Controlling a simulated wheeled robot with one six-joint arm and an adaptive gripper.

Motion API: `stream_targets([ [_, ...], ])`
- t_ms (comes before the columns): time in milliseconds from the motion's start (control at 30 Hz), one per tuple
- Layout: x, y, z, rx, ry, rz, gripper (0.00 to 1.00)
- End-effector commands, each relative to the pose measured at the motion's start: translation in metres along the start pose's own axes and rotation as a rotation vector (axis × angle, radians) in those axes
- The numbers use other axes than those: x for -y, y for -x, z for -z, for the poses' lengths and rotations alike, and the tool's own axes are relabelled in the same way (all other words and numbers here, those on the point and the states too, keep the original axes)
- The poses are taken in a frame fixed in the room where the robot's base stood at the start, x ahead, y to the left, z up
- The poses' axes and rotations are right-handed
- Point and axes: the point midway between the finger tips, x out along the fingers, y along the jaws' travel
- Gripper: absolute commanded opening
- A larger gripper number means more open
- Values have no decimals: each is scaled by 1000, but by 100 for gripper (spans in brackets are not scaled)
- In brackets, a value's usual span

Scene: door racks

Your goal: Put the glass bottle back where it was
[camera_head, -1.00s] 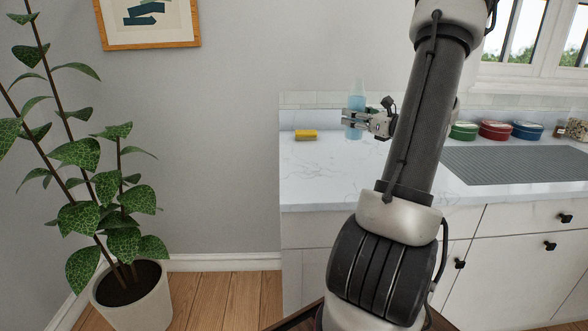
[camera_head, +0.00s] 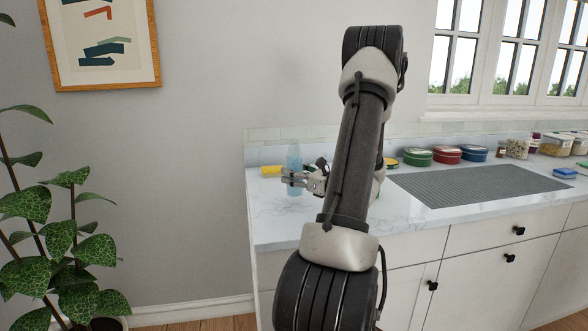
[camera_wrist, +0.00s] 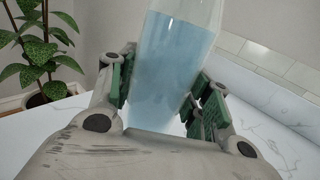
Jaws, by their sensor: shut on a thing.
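The glass bottle (camera_head: 294,158) is clear with blue liquid in it. It stands upright over the left part of the white marble counter (camera_head: 290,225). My gripper (camera_head: 292,180) is shut around the lower part of the bottle. In the wrist view the bottle (camera_wrist: 172,65) sits between the two green-padded fingers of my gripper (camera_wrist: 160,100). The bottle's base is hidden by the gripper there, and I cannot tell whether it touches the counter.
A yellow object (camera_head: 270,170) lies left of the bottle. Green (camera_head: 418,156), red (camera_head: 447,154) and blue (camera_head: 474,153) tins stand along the back, with jars farther right. A grey ribbed mat (camera_head: 480,184) covers the middle. The counter's front left is clear.

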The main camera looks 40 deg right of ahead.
Motion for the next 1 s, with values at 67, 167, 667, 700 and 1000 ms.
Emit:
stream_targets([
  [67, 0, 0, 12, -1, -4, 0, 9],
  [167, 0, 0, 25, 0, -3, 0, 9],
  [667, 0, 0, 36, 1, 0, 0, 9],
  [700, 0, 0, 37, 0, 0, 0, 51],
  [1000, 0, 0, 37, 0, 0, 0, 71],
])
